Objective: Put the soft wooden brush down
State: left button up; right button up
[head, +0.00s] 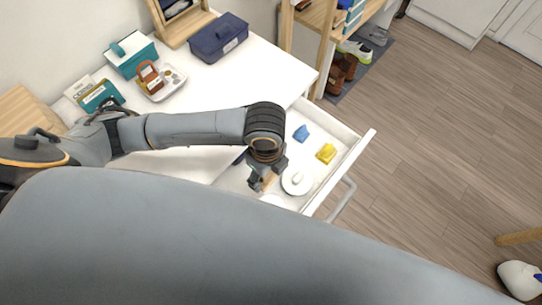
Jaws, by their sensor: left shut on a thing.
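My left gripper (262,183) is over the open white drawer (342,163), pointing down. It is shut on a small wooden brush (267,179), mostly hidden by the fingers. I cannot tell whether the brush touches the drawer bottom. Just right of the gripper, a round white item (296,181) lies in the drawer. My right gripper does not show.
The drawer also holds a blue item (301,133) and a yellow item (326,153). On the white table (222,80) stand a teal box (131,53), a navy case (218,38) and a small tray (174,80). The wooden floor at right is mostly clear.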

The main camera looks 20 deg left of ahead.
pick_arm(q)
jog(key=w+f, duration=0.2)
jog(key=w, duration=0.1)
jog(key=w+a+f, duration=0.1)
jog(key=w+f, duration=0.2)
jog(key=w+a+f, duration=0.1)
jog(key=w+f, duration=0.1)
jog(key=w, duration=0.1)
jog(key=shift+w+a+f+b, duration=0.15)
jog(key=shift+a+f+b, duration=0.1)
jog(key=shift+f+b, duration=0.1)
jog(key=shift+w+f, duration=0.2)
jog(key=shift+f, duration=1.6)
jog(key=shift+f, duration=0.1)
jog(key=o, duration=1.3)
jog(key=shift+a, duration=0.1)
notch_tip(320, 180, up, 12)
jog(key=shift+r+p, duration=0.15)
jog(key=shift+p, duration=0.2)
